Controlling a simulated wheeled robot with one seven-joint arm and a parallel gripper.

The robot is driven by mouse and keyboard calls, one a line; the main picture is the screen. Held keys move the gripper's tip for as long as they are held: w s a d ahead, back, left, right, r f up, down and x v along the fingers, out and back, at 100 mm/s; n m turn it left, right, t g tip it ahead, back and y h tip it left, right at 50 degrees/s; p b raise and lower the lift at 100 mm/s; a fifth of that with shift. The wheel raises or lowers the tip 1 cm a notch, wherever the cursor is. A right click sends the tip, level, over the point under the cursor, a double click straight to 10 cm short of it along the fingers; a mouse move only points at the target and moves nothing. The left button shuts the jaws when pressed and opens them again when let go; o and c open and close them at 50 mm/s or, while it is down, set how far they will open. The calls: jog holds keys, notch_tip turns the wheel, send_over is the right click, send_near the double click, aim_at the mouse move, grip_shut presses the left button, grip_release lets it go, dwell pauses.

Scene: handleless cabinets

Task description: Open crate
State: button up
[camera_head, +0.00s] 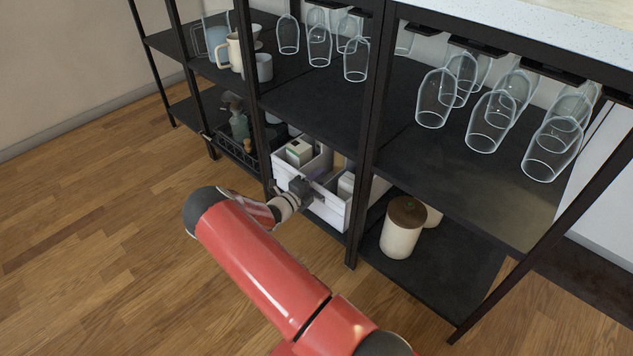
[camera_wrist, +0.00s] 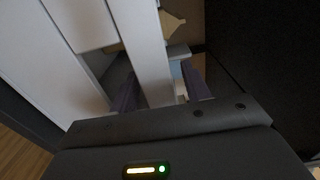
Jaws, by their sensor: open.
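The white crate (camera_head: 325,207) sits on the low black shelf, between the shelf's upright posts, with small boxes and other items inside it. My gripper (camera_head: 305,190) is at the crate's front wall, near its top edge. In the wrist view, my gripper (camera_wrist: 160,95) is open, with one dark finger on each side of the crate's white wall (camera_wrist: 148,50). I cannot tell whether the fingers touch the wall. My arm hides part of the crate's front.
A black post (camera_head: 368,130) stands just right of the crate. A white canister with a wooden lid (camera_head: 403,228) is on the shelf further right. A black wire basket (camera_head: 238,150) with bottles is to the left. Upside-down glasses (camera_head: 490,120) hang above. The wooden floor (camera_head: 100,230) in front is clear.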

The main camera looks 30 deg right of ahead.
grip_shut()
jog(key=shift+a, duration=0.1)
jog(key=p+v, duration=0.2)
jog(key=v, duration=2.2)
jog(key=shift+a, duration=0.2)
jog(key=shift+s, duration=0.15)
grip_release()
jog(key=shift+r, duration=0.1)
